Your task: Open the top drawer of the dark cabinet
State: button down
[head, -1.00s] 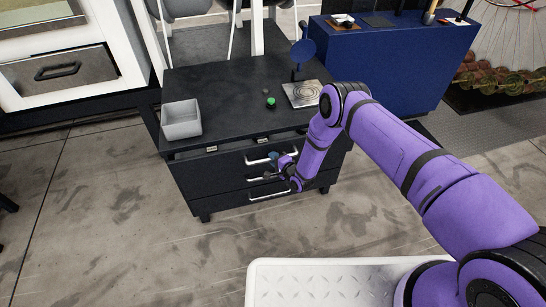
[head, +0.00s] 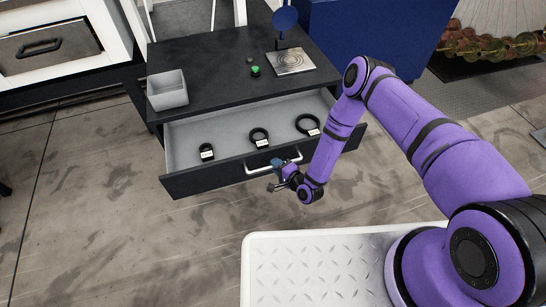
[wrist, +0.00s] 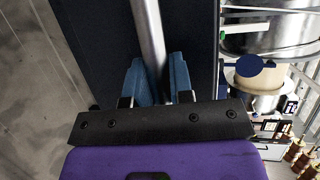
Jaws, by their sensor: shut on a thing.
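The dark cabinet (head: 215,60) stands in front of me in the head view. Its top drawer (head: 226,113) is pulled far out, showing a grey inside with three black rings that carry white tags. My gripper (head: 277,164) is at the right part of the drawer's silver bar handle (head: 258,169). In the wrist view the blue fingers of my gripper (wrist: 157,85) are shut on the handle (wrist: 148,35), one on each side of the bar. The lower drawers are hidden beneath the open one.
On the cabinet top are a grey bin (head: 167,95), a green button (head: 255,71) and a square metal plate (head: 294,61) beside a dark blue disc on a stand. A blue cabinet (head: 360,35) stands behind to the right. The floor in front of the drawer is clear.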

jog(key=shift+s+d, duration=0.15)
jog(key=shift+s, duration=0.4)
jog(key=c, duration=1)
grip_release()
jog(key=shift+d, duration=0.1)
jog(key=v, duration=1)
jog(key=shift+s+d, duration=0.15)
jog(key=shift+s, duration=0.15)
jog(key=shift+r, duration=0.1)
